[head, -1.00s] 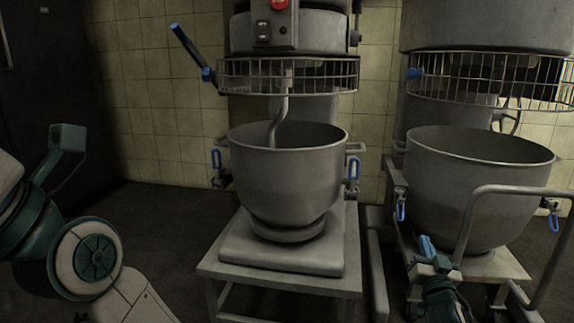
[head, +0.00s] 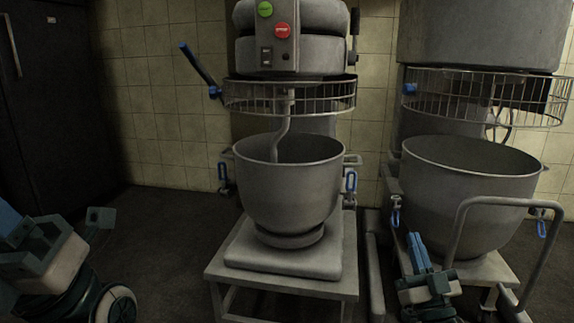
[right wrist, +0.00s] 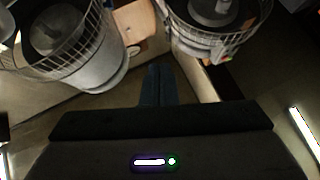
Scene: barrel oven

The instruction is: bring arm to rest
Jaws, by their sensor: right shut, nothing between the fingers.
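My right gripper (head: 415,240) shows low at the right of the head view. Its blue fingers point up in front of the right mixing bowl and are together and empty. In the right wrist view the dark fingers (right wrist: 158,72) are side by side with nothing between them. My left arm comes in at the lower left of the head view. A blue part at the left edge may belong to my left gripper (head: 8,218), but it is cut off and its fingers cannot be made out.
A mixer with a steel bowl (head: 290,190) stands on a low metal stand (head: 345,290) in the middle. A second bowl (head: 465,200) stands at the right, with a curved metal handle (head: 463,225) in front. A dark cabinet (head: 45,110) is at the far left. Floor between it and the stand is clear.

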